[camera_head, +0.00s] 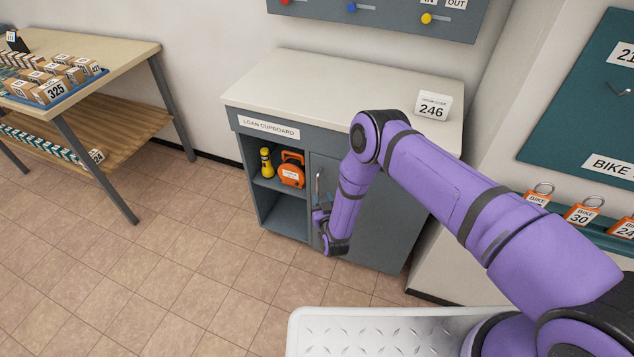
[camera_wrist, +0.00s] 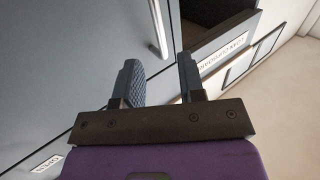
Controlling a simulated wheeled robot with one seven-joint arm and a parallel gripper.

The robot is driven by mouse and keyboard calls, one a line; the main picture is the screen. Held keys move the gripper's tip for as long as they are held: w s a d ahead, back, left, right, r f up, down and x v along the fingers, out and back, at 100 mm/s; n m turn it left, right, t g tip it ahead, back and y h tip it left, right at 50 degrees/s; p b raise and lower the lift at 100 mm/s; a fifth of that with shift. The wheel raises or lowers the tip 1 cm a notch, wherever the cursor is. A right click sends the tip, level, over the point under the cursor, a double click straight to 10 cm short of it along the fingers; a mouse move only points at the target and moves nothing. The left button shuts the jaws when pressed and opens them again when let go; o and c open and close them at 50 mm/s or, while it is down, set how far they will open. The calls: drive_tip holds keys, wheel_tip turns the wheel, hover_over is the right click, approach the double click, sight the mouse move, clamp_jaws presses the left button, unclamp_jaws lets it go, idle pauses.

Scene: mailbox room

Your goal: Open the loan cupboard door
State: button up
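The loan cupboard (camera_head: 283,215) is a grey-blue unit with a pale top and a name label. Its door (camera_head: 378,228), at the right of an open shelf section, looks shut. The upright silver handle (camera_head: 318,186) is near the door's left edge. My gripper (camera_head: 321,216) is in front of the door, low by the handle, partly hidden by my arm. In the wrist view my gripper (camera_wrist: 156,62) is open, its fingers apart with nothing between them. The handle (camera_wrist: 157,28) shows just beyond the fingertips, between them in the picture. I see no clear contact.
The open shelf holds a yellow torch (camera_head: 266,162) and an orange reel (camera_head: 291,169). A 246 card (camera_head: 432,106) stands on the cupboard top. A table (camera_head: 125,53) with parcels is at the left. Tiled floor (camera_head: 190,255) before the cupboard is clear. Bike tags (camera_head: 583,214) hang at the right.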

sight(318, 184)
drive_tip(key=x, duration=0.7)
drive_tip(key=shift+w, duration=0.3)
clamp_jaws()
